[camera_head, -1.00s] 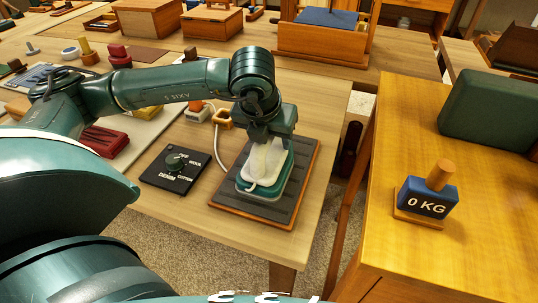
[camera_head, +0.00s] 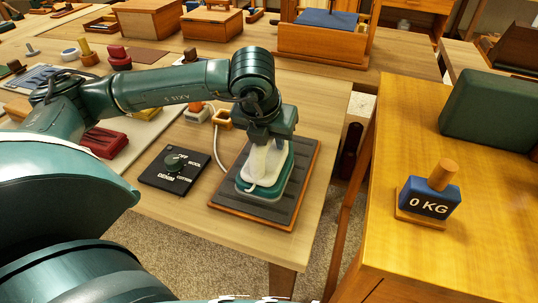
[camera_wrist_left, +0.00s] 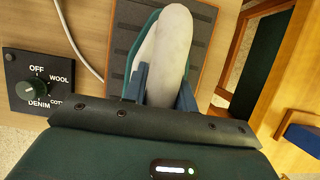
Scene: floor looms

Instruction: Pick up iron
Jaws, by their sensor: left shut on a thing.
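The iron (camera_head: 267,177) has a green and white body and sits on a dark ribbed pad with a wooden rim (camera_head: 232,204). My left gripper (camera_head: 266,150) comes down over it from above and is shut on its pale handle. In the left wrist view the iron's pale handle (camera_wrist_left: 172,50) lies between the two blue fingers of my left gripper (camera_wrist_left: 160,85). The fingers hide part of the iron. I cannot tell any gap between the iron and the pad. My right gripper is not in view.
A black dial panel (camera_head: 174,169) lies left of the pad; a white cord (camera_head: 217,150) runs behind it. A blue "0 KG" block (camera_head: 428,197) and a green case (camera_head: 490,108) stand on the right table. Wooden boxes (camera_head: 207,22) stand at the back.

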